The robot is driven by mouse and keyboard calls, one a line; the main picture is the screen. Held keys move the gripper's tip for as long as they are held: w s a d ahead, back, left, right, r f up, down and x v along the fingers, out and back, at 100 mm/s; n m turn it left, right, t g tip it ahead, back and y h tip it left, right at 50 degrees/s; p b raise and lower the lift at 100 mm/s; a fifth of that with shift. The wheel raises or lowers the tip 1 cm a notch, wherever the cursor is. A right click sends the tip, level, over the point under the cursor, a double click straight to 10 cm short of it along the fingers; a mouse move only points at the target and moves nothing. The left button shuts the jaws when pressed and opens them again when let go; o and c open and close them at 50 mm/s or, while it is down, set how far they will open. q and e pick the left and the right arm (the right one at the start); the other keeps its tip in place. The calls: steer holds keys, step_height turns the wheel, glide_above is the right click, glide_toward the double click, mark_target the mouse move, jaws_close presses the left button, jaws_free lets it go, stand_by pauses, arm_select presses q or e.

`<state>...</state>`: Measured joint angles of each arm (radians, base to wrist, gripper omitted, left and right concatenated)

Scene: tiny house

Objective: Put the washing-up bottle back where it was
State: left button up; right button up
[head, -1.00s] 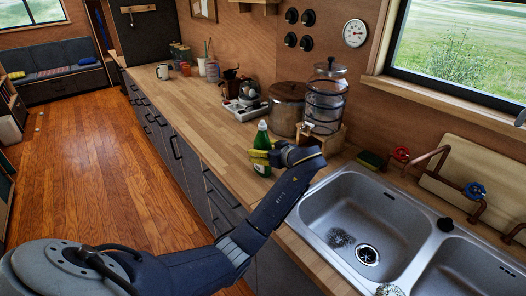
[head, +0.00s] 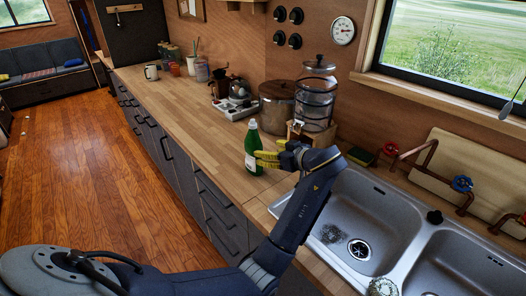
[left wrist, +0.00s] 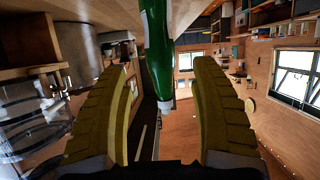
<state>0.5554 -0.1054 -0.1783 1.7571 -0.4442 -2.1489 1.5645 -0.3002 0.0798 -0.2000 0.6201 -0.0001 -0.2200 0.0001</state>
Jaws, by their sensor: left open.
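The washing-up bottle (head: 253,149) is green with a white cap and a pale label. It stands upright on the wooden counter, left of the sink. My left gripper (head: 266,158) is at its right side, with its yellow fingers open. In the left wrist view the green bottle (left wrist: 157,45) shows upside down, beyond and between the two spread fingers (left wrist: 165,90). It does not look gripped; I cannot tell whether a finger touches it. My right gripper is not in view.
A large pot (head: 277,103) and a glass dispenser (head: 316,95) stand behind the gripper. The counter (head: 190,115) left of the bottle is clear.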

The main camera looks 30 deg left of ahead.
arm_select(q)
steer(key=shift+v, duration=1.25)
